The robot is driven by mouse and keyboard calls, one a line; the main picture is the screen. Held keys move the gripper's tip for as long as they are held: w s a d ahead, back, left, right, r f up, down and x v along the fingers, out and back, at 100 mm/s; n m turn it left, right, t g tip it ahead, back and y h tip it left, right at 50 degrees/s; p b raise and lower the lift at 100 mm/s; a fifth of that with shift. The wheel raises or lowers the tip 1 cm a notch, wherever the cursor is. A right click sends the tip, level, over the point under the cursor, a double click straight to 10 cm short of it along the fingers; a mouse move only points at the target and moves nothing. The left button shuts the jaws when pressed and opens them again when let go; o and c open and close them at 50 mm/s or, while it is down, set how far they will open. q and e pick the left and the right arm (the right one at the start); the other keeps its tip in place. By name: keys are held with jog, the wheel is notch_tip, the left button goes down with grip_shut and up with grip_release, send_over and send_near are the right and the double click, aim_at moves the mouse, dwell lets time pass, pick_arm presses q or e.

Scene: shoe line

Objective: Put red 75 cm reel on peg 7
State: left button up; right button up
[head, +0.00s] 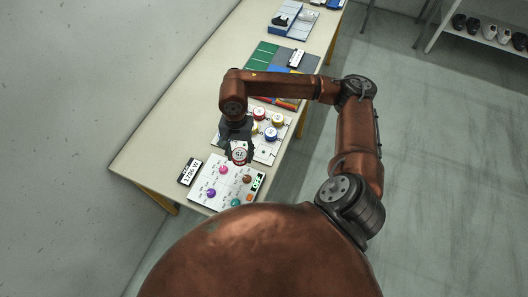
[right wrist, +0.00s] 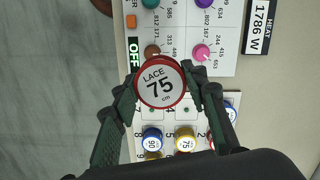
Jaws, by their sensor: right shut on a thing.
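The red-rimmed reel (right wrist: 160,82), labelled LACE 75 cm, is held between the two fingers of my right gripper (right wrist: 160,88). In the head view the reel (head: 239,156) is below my right gripper (head: 238,148), near the border between the control panel and the white peg board (head: 267,157). In the right wrist view the board's numbers 7 and 4 show just below the reel, with 8 and 5 further down. My left gripper is in neither view.
Blue (right wrist: 152,139) and yellow (right wrist: 185,138) reels, among several others, stand on the board. The control panel (head: 212,200) with coloured knobs and an OFF display adjoins it. A 1786 W heat sign (head: 190,172) lies beside it. Blue and green trays stand further along the table.

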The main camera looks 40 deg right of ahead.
jog(key=m, duration=0.2)
jog(key=s+d+m, duration=0.1)
jog(key=m, duration=0.2)
jog(key=shift+s+d+f+m+t, duration=0.2)
jog(key=shift+d+f+m+t, duration=0.05)
jog(key=shift+f+m+t, duration=0.1)
jog(key=s+d+f+m+t+h+p, duration=0.1)
jog(key=s+d+m, duration=0.1)
jog(key=m, duration=0.8)
jog(key=s+d+m+t+p, duration=0.1)
jog(key=s+d+m, duration=0.2)
jog(key=m, duration=0.7)
jog(key=m+g+h+p, duration=0.1)
jog(key=m+p, duration=0.2)
jog(key=m, duration=1.2)
send_over(264, 151)
jog(key=f, duration=0.6)
jog(key=s+f, duration=0.1)
jog(key=f, duration=0.2)
jog(key=shift+a, duration=0.25)
jog(key=shift+w+d+f, duration=0.15)
jog(key=shift+w+f, duration=0.4)
jog(key=shift+f, duration=0.15)
notch_tip(264, 151, down, 3)
jog(key=shift+p, duration=0.45)
